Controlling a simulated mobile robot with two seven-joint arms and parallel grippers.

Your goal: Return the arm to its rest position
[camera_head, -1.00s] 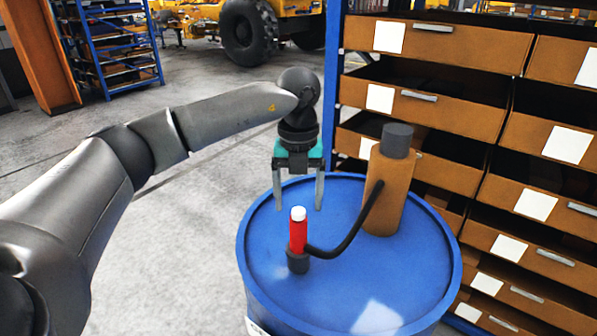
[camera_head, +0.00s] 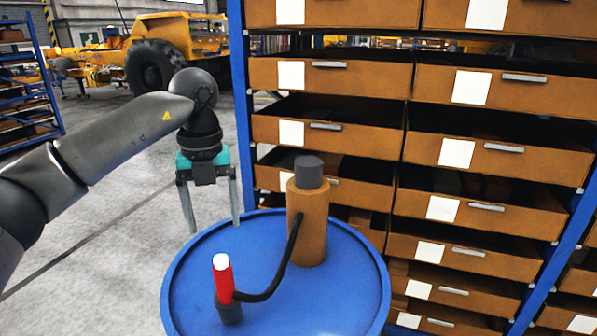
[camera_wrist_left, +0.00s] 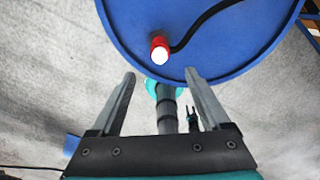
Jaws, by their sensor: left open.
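My left arm comes in from the left in the head view. My left gripper (camera_head: 214,226) hangs fingers down, open and empty, at the far left rim of the blue drum (camera_head: 345,300). It is apart from the red cylinder with the white top (camera_head: 223,278), which stands upright in a dark holder on the drum. In the left wrist view the open fingers (camera_wrist_left: 160,73) show with nothing between them at the tips. The red cylinder (camera_wrist_left: 160,47) is beyond them on the drum (camera_wrist_left: 120,25). My right gripper is not clearly seen.
A brown cylinder with a grey cap (camera_head: 308,225) stands on the drum, joined to the red cylinder's holder by a black hose (camera_head: 283,280). A rack of brown drawers (camera_head: 335,132) stands close behind and right. Clear grey floor (camera_head: 110,225) lies left.

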